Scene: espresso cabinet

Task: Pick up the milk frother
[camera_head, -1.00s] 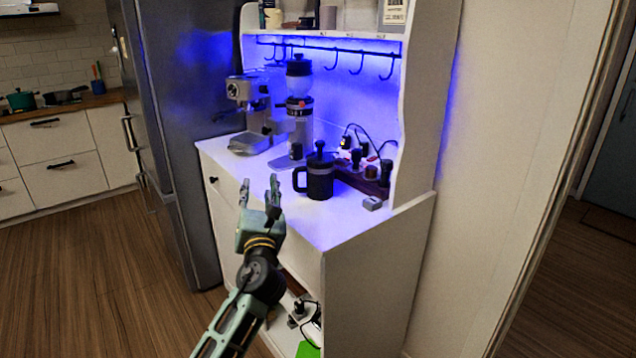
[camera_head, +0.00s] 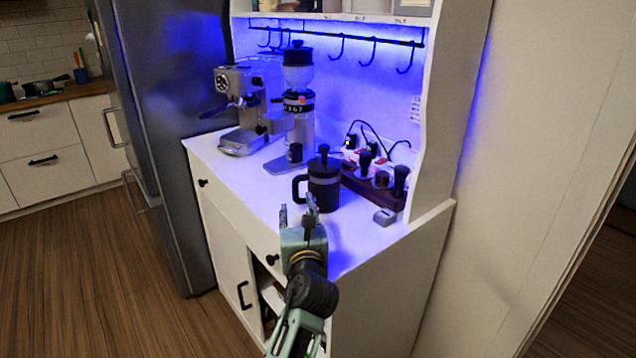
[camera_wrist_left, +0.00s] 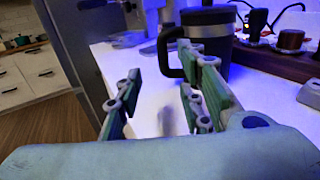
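The milk frother looks like the dark cylindrical jug (camera_head: 324,184) with a lid knob on top and a handle on its left side. It stands upright on the white cabinet top (camera_head: 240,180), near the front edge. My left gripper (camera_head: 298,211) is in front of the jug, over the front edge of the cabinet top. It is open and empty, with its fingers apart. In the left wrist view, the jug (camera_wrist_left: 212,45) stands beyond the right finger, which overlaps its lower part. A gap shows between gripper and jug. My right gripper is not in view.
A coffee grinder (camera_head: 299,105) and an espresso machine (camera_head: 243,100) stand behind, to the left. A wooden holder (camera_head: 362,185) with dark-handled tools and a small grey block (camera_head: 384,217) are to the right. Hooks (camera_head: 372,52) hang above. The cabinet top left of the jug is clear.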

